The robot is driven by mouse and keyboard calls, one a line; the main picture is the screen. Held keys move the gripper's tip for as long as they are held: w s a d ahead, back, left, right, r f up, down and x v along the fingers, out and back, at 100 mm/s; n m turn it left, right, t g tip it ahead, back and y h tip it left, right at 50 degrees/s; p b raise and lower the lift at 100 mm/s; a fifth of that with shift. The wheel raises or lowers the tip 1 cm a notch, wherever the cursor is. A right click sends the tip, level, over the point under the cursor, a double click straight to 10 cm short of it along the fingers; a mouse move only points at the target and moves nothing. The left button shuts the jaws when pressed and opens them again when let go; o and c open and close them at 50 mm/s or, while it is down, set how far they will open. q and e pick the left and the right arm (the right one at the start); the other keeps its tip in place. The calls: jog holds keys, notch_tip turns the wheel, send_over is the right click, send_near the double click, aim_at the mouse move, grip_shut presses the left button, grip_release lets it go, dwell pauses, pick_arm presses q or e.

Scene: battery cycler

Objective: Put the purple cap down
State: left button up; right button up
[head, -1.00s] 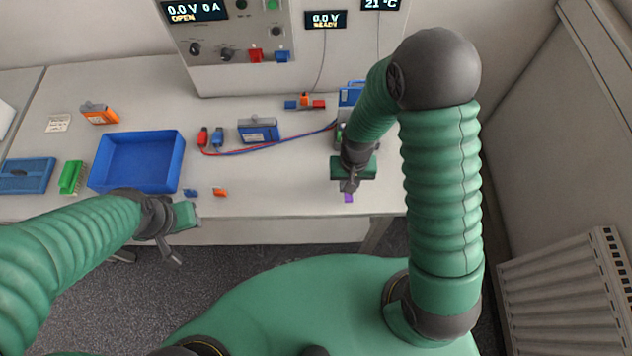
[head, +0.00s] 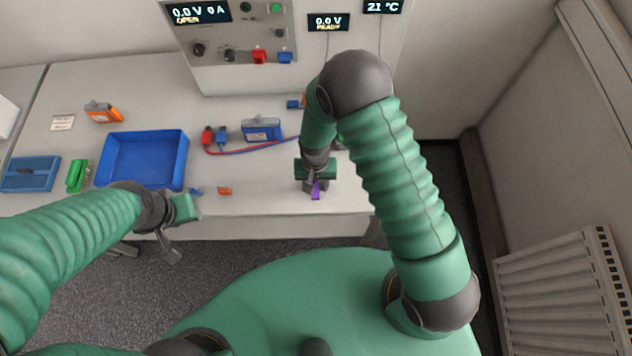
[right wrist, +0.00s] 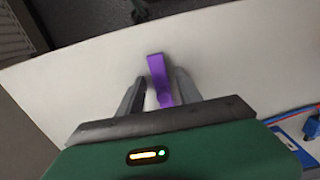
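The purple cap (head: 316,190) is at my right gripper (head: 314,187), over the right part of the bench near its front edge. In the right wrist view the cap (right wrist: 159,78) lies between the two fingers of my right gripper (right wrist: 160,78). A narrow gap shows on each side of it, so the fingers look open around the cap. Whether its underside touches the bench is hard to tell. My left gripper (head: 180,232) hangs in front of the bench at the left, away from the cap; its finger opening is unclear.
A blue tray (head: 143,186) stands on the bench (head: 262,196) at the left. A battery pack (head: 261,130) and red and blue leads (head: 240,152) lie behind.

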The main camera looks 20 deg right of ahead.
jog(key=a, duration=0.2)
jog(key=shift+a+r, duration=0.2)
jog(key=shift+a, duration=0.2)
jog(key=shift+w+d+r, duration=0.1)
jog(key=shift+d+r, duration=0.05)
jog(key=shift+r, duration=0.2)
notch_tip(320, 180, up, 12)
jog(key=d+b, duration=0.1)
jog(key=b, duration=0.1)
jog(key=s+d+r+n+t, duration=0.3)
jog(key=s+d+r, duration=0.3)
jog(key=s+d, duration=0.25)
pick_arm(q)
notch_tip(320, 180, down, 8)
jog(key=a+b, duration=0.1)
jog(key=b, duration=0.4)
jog(key=shift+a+r, duration=0.15)
jog(key=shift+a, duration=0.05)
pick_arm(e)
jog(key=shift+s+a+x, duration=0.1)
jog(key=shift+s+x, duration=0.05)
jog(key=shift+x, duration=0.7)
jog(key=shift+s+a+x, duration=0.1)
jog(key=shift+s+x, duration=0.05)
jog(key=shift+x, duration=0.7)
jog(key=shift+s+a+x, duration=0.1)
jog(key=shift+s+x, duration=0.05)
jog(key=shift+x, duration=0.7)
